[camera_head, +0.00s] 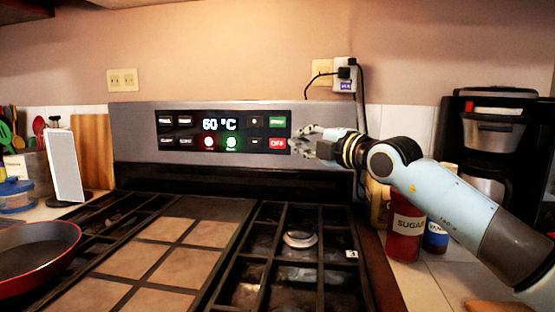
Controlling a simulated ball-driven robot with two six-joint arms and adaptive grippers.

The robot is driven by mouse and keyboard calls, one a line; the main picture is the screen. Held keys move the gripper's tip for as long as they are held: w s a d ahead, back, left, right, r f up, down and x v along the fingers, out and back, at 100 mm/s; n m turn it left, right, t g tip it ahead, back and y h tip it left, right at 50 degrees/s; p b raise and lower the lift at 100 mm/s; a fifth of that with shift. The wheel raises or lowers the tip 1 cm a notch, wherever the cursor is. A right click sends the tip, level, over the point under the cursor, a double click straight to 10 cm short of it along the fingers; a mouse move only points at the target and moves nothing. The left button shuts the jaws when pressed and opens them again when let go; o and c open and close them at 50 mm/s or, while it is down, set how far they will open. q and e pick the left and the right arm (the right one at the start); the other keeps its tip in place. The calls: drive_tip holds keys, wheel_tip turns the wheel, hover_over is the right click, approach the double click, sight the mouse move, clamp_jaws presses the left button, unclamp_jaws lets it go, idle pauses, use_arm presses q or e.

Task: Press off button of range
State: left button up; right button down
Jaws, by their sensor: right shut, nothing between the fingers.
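The range's control panel (223,132) is at the back of the stove, with a display reading 60 °C. The red OFF button (277,143) is at the panel's lower right, below a green button (277,122). My right gripper (300,138) reaches in from the right and is shut and empty. Its fingertips are just right of the OFF button; I cannot tell whether they touch the panel. A red light and a green light glow below the display. My left gripper is not in view.
The cooktop (300,238) has black grates and a tiled griddle area. A red pan (38,255) is at the left front. A sugar jar (406,228) and a coffee maker (490,140) stand on the right counter. A grater (65,165) stands at left.

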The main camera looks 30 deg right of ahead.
wheel_tip(320, 180, down, 4)
drive_tip(key=b, duration=0.5)
approach(276, 148)
drive_tip(key=w+a+r, duration=0.1)
drive_tip(key=w+a, duration=0.2)
drive_tip(key=a, duration=0.2)
drive_tip(key=w, duration=0.1)
drive_tip(key=w+d+b, duration=0.1)
drive_tip(key=w+d, duration=0.1)
drive_tip(key=shift+w+d+r+b, duration=0.2)
drive_tip(key=shift+r+b, duration=0.1)
drive_tip(key=shift+b, duration=0.1)
drive_tip(key=shift+r, duration=0.1)
